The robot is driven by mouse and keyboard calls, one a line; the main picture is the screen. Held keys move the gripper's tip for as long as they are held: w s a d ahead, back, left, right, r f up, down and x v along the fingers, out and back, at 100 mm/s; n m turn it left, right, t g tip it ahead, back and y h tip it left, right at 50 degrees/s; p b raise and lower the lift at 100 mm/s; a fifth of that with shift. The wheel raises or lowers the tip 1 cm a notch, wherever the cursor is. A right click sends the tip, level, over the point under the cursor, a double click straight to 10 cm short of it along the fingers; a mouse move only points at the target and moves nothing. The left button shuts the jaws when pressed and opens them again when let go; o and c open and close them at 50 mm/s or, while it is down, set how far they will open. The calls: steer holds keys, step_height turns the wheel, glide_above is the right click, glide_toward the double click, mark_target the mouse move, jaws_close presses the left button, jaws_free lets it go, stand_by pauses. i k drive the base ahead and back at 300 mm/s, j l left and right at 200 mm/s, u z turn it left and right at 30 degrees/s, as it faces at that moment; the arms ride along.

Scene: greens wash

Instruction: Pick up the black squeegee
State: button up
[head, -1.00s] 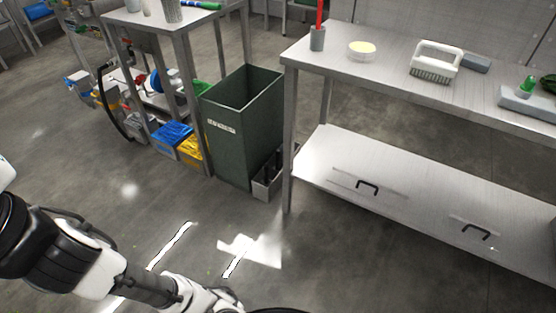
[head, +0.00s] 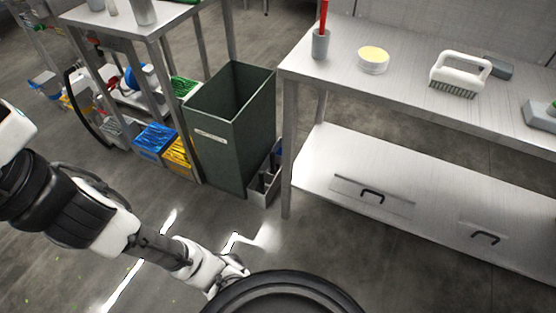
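I cannot make out a black squeegee for certain in the head view. My arm reaches in from the lower left. Its end, with my gripper (head: 236,270), is small and partly cut off by a dark round rim at the bottom, so I cannot tell whether its fingers are open or shut. It is low, in front of the green bin and apart from the tables.
A steel table (head: 415,108) at right bears a grey cup (head: 320,44) with a red handle, a yellow-topped round tub (head: 373,62) and a white brush (head: 460,72). A green bin (head: 228,130) and a grey floor box (head: 264,188) stand left of it. Floor in front is clear.

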mark_target(273, 165)
steer(key=i+j+z, duration=0.15)
steer(key=i+j, duration=0.2)
steer(key=i+j+z, duration=0.15)
steer(key=i+j, duration=0.2)
steer(key=i+j+z, duration=0.15)
steer(key=i+j, duration=0.15)
steer(key=j, duration=0.15)
steer(key=i+j+z, duration=0.15)
steer(key=i+j, duration=0.15)
steer(key=j, duration=0.15)
steer(key=i+j+z, duration=0.15)
steer(key=j, duration=0.3)
steer(key=i, duration=0.1)
